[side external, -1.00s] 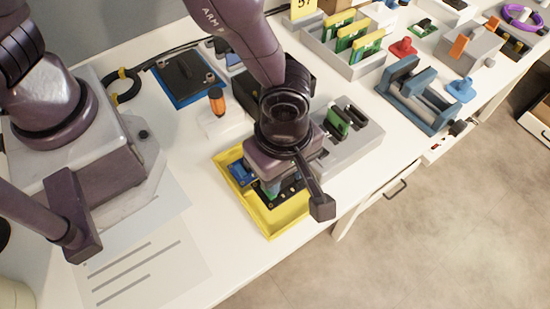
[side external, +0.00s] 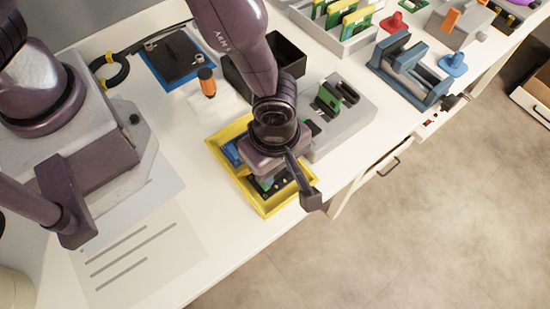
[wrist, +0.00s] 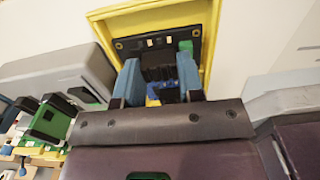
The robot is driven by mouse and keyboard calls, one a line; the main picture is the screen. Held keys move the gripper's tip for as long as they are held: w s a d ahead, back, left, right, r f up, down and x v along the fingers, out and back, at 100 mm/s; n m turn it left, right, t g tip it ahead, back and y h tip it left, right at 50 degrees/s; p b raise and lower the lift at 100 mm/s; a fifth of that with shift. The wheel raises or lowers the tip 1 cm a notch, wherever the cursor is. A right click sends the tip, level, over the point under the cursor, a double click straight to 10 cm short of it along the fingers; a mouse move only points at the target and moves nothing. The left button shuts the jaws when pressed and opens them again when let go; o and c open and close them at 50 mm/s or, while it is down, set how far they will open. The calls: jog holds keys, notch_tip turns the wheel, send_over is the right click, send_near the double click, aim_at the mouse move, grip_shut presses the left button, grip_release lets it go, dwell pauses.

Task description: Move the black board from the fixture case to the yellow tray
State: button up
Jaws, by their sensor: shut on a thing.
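My gripper (side external: 270,180) is over the yellow tray (side external: 264,208), low and inside its outline. In the wrist view, my gripper (wrist: 158,75) has its two blue fingers shut on the dark middle part of the black board (wrist: 208,38). The board lies within the yellow rim (wrist: 130,8) in that view. In the side view the board (side external: 287,191) shows partly below the gripper; I cannot tell whether it touches the tray floor.
A blue item (side external: 232,153) is in the tray's left part. A black open box (side external: 290,55) stands behind the gripper. A white block with an orange-topped piece (side external: 207,82) and a blue pad (side external: 190,78) are at left. Table left of the tray has paper sheets.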

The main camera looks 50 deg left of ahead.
jog(key=shift+f, duration=1.05)
jog(key=o, duration=1.1)
jog(key=shift+c, duration=0.2)
notch_tip(320, 180, up, 13)
